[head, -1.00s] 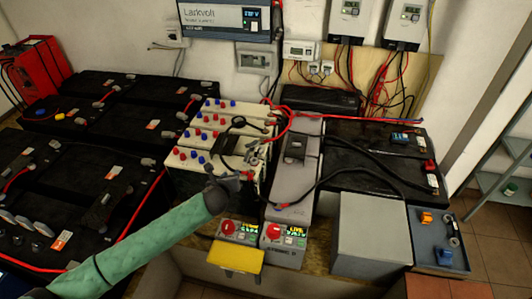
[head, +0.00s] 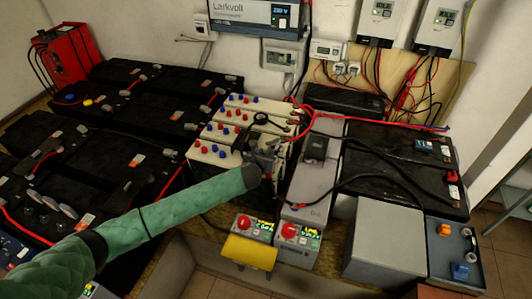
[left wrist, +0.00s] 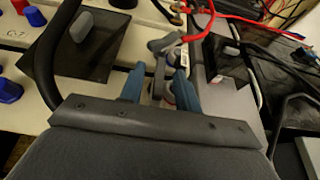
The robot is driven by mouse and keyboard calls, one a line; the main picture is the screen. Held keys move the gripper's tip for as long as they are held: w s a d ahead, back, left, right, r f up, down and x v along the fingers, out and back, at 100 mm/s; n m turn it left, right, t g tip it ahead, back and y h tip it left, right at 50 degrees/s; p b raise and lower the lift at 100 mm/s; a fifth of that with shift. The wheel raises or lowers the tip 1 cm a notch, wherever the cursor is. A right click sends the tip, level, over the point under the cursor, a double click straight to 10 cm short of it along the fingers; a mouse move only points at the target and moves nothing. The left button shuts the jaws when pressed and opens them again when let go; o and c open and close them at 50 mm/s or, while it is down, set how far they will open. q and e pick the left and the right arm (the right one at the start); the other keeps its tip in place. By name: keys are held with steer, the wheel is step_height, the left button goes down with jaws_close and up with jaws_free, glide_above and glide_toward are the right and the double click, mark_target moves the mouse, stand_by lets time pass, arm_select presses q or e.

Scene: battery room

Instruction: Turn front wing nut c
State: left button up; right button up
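My left gripper (head: 262,158) is over the front right end of the cream batteries (head: 205,152), beside the grey battery (head: 307,184). In the left wrist view its two blue fingers (left wrist: 158,84) are apart, with a small grey wing-shaped part (left wrist: 163,62) between and just beyond them, near a red cable end. It looks like a wing nut. I cannot tell whether the fingers touch it, or which letter it bears. Another grey wing-shaped knob (left wrist: 82,27) sits on a dark plate at left. The head view hides the nut behind the gripper. My right gripper is not in view.
Red cables (head: 335,117) and black cables (head: 375,146) run close by on the right. Small boxes with red knobs (head: 288,230) and a yellow cover (head: 250,251) stand in front. Black batteries (head: 140,110) fill the left. A grey box (head: 385,240) stands front right.

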arm_select(q)
steer(key=shift+w+d+f, duration=0.1)
steer(key=shift+w, duration=0.05)
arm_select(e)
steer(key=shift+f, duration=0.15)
arm_select(q)
jaws_close()
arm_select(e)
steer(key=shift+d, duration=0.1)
